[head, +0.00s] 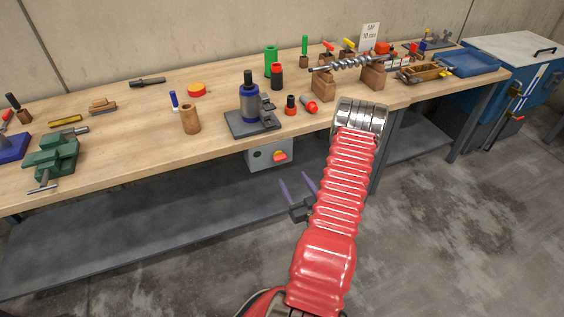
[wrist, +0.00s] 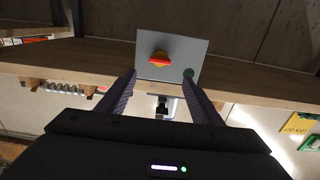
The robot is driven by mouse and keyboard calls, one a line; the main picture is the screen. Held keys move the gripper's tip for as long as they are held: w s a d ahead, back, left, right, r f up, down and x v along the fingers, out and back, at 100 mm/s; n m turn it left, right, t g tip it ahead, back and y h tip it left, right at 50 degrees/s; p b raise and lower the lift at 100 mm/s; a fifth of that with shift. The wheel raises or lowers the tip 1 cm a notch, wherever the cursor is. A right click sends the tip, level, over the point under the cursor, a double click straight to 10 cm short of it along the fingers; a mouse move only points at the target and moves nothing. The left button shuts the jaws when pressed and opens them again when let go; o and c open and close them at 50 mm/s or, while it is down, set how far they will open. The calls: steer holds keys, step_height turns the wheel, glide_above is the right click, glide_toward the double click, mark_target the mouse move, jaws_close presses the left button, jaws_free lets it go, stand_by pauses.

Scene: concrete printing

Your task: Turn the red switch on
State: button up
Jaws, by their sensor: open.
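A dark green round part (wrist: 188,72) sits on the same face. My gripper (head: 298,184) is open and empty, in front of and below the box in the head view. In the wrist view my gripper (wrist: 159,78) has its fingers spread either side of the switch, apart from it.
The wooden bench (head: 140,120) above the box carries several tools, including a blue and black jack-like device (head: 250,105) and a green vise (head: 52,155). A grey lower shelf (head: 130,225) runs beneath. The concrete floor (head: 460,220) at right is clear.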

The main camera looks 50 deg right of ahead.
mark_target(281, 160)
steer(key=x, duration=1.1)
steer(key=shift+w+d, duration=0.2)
steer(key=shift+w, duration=0.2)
steer(key=c, duration=1.1)
steer(key=shift+o, duration=0.2)
